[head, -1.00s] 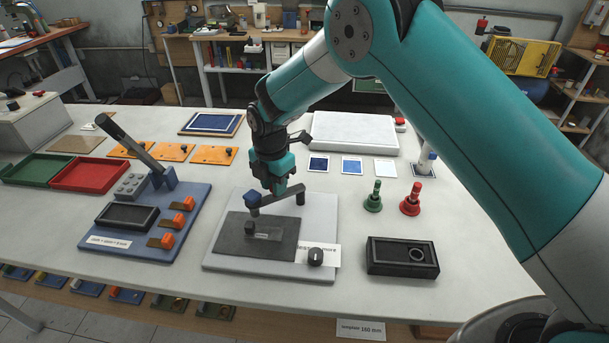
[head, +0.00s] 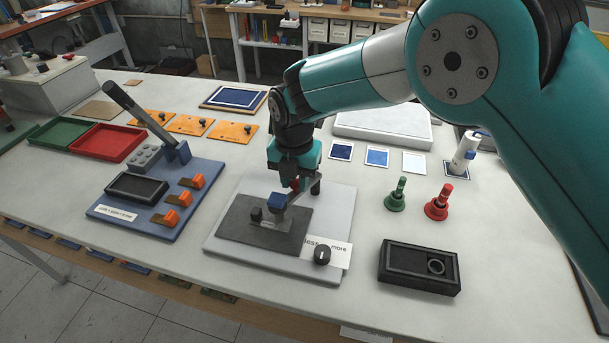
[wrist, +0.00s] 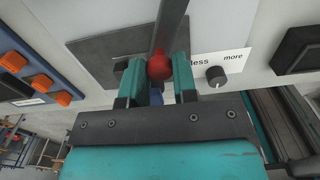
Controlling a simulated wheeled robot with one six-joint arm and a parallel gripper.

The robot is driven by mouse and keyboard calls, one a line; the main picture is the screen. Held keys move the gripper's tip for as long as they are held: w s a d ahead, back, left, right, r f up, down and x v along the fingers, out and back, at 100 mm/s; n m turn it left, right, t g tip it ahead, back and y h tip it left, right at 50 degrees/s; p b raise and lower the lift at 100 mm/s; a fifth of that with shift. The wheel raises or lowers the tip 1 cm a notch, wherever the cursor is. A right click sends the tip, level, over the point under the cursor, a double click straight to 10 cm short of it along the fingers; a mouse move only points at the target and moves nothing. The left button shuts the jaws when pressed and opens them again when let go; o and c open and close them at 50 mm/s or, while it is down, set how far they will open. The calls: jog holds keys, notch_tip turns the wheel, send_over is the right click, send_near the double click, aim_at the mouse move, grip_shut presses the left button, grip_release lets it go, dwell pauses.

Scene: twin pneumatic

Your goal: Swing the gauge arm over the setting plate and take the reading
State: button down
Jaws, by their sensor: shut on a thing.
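My gripper (head: 295,187) is shut on the red knob (wrist: 159,67) of the gauge arm (wrist: 172,28). The arm runs from a dark post (head: 316,187) to a blue gauge head (head: 277,201). In the head view the blue head appears over the back part of the dark grey plate (head: 292,240), which lies on a light base board (head: 335,205). A small black block (head: 256,214) stands on the plate, left of the head. The gap between head and plate cannot be judged. My gripper hides part of the arm.
A black dial (head: 322,255) sits by a "less more" label (head: 338,250). A blue lever board (head: 150,215) stands left. A green stamp (head: 397,196), a red stamp (head: 438,204) and a black box (head: 420,282) stand right. The front table strip is clear.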

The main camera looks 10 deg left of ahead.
aim_at(297, 181)
jog(key=shift+w+r, duration=0.1)
jog(key=c, duration=1.2)
grip_release()
jog(key=shift+o, duration=0.2)
notch_tip(297, 181, up, 17)
jog(key=b, duration=0.3)
jog(key=shift+r, duration=0.2)
jog(key=shift+d, duration=0.15)
